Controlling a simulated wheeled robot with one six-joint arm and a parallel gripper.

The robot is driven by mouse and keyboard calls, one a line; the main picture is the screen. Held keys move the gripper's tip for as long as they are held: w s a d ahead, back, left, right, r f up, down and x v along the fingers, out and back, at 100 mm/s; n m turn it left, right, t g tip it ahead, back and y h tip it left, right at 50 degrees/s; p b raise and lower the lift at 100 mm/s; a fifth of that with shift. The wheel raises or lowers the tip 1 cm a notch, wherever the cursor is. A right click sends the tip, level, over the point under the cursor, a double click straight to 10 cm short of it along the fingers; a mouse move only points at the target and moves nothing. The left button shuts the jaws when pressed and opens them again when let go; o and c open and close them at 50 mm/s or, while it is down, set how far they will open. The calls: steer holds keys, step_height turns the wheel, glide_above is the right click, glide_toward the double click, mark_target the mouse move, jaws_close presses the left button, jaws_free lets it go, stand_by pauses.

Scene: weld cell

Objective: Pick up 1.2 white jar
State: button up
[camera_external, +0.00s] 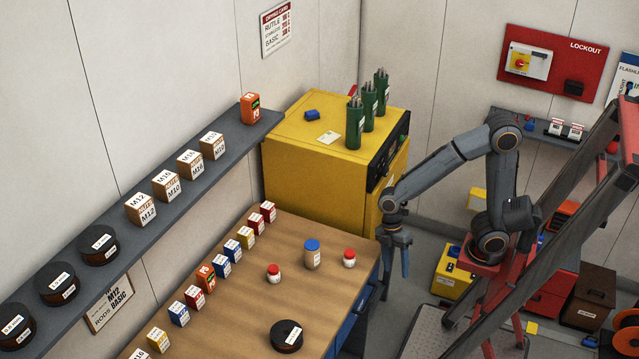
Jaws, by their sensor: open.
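Two small white jars with red lids stand upright on the wooden bench: one white jar (273,274) left of centre, the other white jar (349,259) near the bench's right edge. Their labels are too small to read, so I cannot tell which is 1.2. A larger beige jar (312,259) with a blue lid stands between them. My gripper (395,272) points down, open and empty, to the right of the right-hand white jar, beside the bench's edge and apart from all jars.
The wooden bench (250,300) carries a row of small labelled boxes at the back and a black-topped spool (286,336) in front. A yellow cabinet (310,165) with green canisters (369,108) stands behind. A red ladder-like frame (570,230) is at right.

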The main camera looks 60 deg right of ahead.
mark_target(350, 252)
steer(key=w+a+r+n+y+p, duration=0.2)
steer(key=w+a+r+n+p, duration=0.15)
steer(key=r+p, duration=0.75)
steer(key=w+t, duration=0.1)
steer(key=w, duration=0.3)
steer(key=w+f+t+p, duration=0.1)
steer(key=w, duration=0.3)
steer(key=w+f+t+p, duration=0.1)
steer(key=w, duration=0.2)
steer(key=shift+w+d+f, duration=0.25)
steer(key=shift+w+d, duration=0.1)
steer(key=shift+w, duration=0.05)
steer(key=shift+w+f, duration=0.15)
steer(key=shift+f, duration=0.1)
steer(key=shift+p+x, duration=0.4)
steer(key=shift+x, duration=2)
steer(key=c, duration=1.1)
steer(key=shift+c, duration=0.2)
steer(key=shift+w+r, duration=0.1)
steer(key=shift+r, duration=0.05)
